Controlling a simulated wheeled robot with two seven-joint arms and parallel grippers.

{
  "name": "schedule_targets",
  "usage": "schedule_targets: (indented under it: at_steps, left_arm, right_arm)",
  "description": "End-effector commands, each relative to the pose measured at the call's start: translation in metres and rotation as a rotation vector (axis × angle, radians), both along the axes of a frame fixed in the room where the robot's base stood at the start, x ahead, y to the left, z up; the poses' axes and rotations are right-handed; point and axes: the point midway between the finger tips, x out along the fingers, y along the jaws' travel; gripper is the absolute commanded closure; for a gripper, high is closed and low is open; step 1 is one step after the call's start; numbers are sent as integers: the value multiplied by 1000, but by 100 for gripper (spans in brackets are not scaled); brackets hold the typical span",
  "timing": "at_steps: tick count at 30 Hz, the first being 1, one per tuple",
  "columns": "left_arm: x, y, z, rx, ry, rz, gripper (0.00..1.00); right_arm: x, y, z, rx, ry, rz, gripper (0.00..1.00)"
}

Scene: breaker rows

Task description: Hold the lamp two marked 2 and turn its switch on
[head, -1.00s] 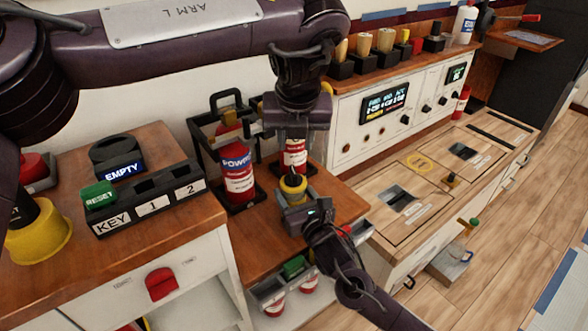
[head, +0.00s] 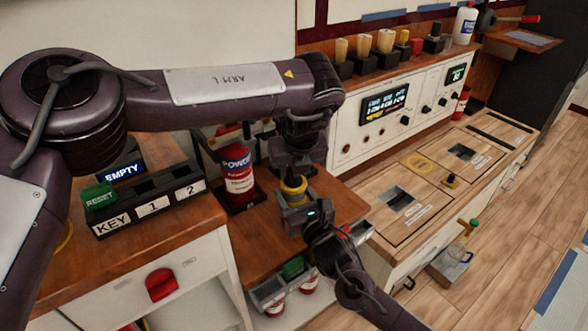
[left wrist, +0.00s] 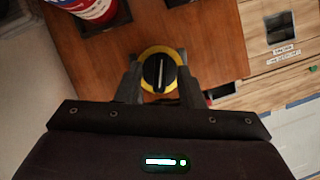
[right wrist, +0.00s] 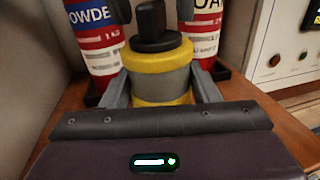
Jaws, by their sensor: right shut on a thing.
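The lamp (head: 293,188) is a short yellow and grey cylinder with a black knob on top, upright over the low wooden counter. My right gripper (head: 296,212) is shut on its grey body, with a finger on each side in the right wrist view (right wrist: 162,90). My left gripper (head: 291,168) is open and points down just above the lamp. In the left wrist view the black switch knob (left wrist: 159,72) with its pale line lies between the open fingers, seen from above. I cannot see a number 2 on the lamp.
A red POWDER canister (head: 237,178) stands left of the lamp; another red canister (right wrist: 203,30) is behind it in the right wrist view. A rack marked KEY, 1, 2 (head: 152,207) is on the left cabinet. A control panel (head: 384,104) stands behind to the right.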

Motion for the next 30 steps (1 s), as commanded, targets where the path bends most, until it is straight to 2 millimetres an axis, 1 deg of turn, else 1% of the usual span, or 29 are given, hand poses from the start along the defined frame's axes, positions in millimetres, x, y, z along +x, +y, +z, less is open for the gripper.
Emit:
schedule_targets:
  at_steps: [3, 11, 18, 19, 30]
  left_arm:
    - [2, 0, -5, 0, 0, -1, 65]
    - [2, 0, -6, 0, 0, -1, 65]
    - [2, 0, -6, 0, 0, -1, 97]
    - [2, 0, -6, 0, 0, -1, 100]
    - [2, 1, -6, 0, 2, -35, 100]
  right_arm:
    - [0, 0, -1, 0, 1, 0, 83]
    - [0, 0, -1, 0, 1, 0, 83]
    - [0, 0, -1, 0, 1, 0, 83]
    - [0, 0, -1, 0, 1, 0, 83]
    - [0, 0, -1, 0, 1, -1, 83]
